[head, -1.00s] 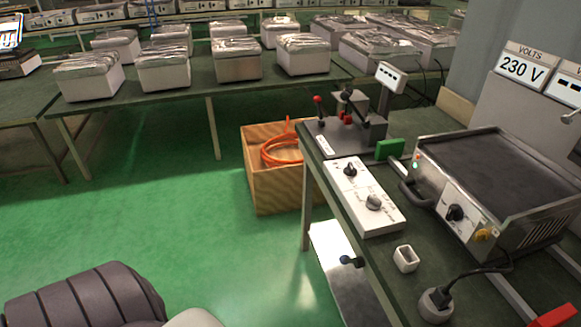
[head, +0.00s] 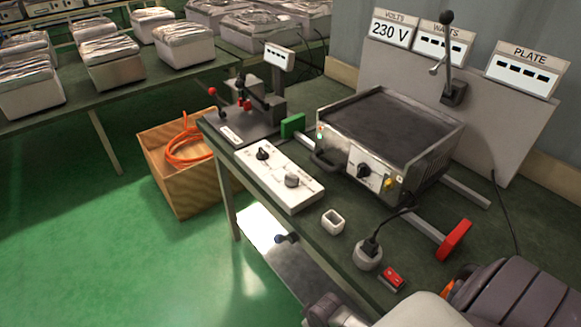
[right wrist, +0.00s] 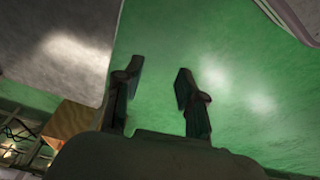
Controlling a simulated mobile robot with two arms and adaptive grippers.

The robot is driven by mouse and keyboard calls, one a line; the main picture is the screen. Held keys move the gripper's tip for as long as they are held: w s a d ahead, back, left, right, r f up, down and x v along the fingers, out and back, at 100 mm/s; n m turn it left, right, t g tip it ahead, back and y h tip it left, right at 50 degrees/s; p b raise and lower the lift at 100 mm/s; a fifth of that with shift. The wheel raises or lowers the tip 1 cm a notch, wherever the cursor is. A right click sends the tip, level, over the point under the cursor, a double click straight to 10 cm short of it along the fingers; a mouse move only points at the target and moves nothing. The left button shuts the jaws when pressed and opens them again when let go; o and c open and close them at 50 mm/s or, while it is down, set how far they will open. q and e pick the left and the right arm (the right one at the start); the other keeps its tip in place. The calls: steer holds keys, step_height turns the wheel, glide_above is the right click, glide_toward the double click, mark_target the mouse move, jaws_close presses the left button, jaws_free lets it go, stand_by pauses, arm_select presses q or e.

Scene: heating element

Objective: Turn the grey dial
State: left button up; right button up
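The grey dial (head: 292,180) sits on the right part of a white control box (head: 268,196), beside a black knob (head: 263,153). The box lies along the near edge of the green-topped table (head: 318,240). My right arm enters the head view at the bottom right, and the end of it is low in front of the table, apart from the dial. In the right wrist view my right gripper (right wrist: 157,75) has its two fingers spread with nothing between them, over green floor. The dial does not show in that view. My left gripper is not in view.
A hot-plate unit (head: 392,130) with a black dial stands behind the box. A small white cup (head: 333,221), a plug socket (head: 368,255) and a red switch (head: 392,278) are to the right. A lever device (head: 243,118) is at the left. A wooden crate (head: 180,180) stands on the floor.

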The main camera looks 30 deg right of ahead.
steer(key=w+a+r+n+y+p, duration=0.15)
steer(key=w+r, duration=0.45)
steer(key=r, duration=0.7)
step_height(320, 180, up, 36)
steer(key=n+p, duration=0.1)
steer(key=n, duration=0.2)
glide_above(292, 176)
steer(key=s+d, duration=0.3)
steer(key=s, duration=0.2)
steer(key=shift+m+t+y, duration=0.25)
steer(key=shift+t, duration=0.15)
steer(key=p+x, duration=0.1)
steer(key=x, duration=0.5)
steer(key=p+x, duration=0.1)
steer(key=x, duration=0.6)
steer(key=shift+w+f, duration=0.1)
steer(key=shift+w, duration=0.2)
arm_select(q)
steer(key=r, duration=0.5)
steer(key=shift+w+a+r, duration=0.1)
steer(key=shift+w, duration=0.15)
arm_select(e)
jaws_close()
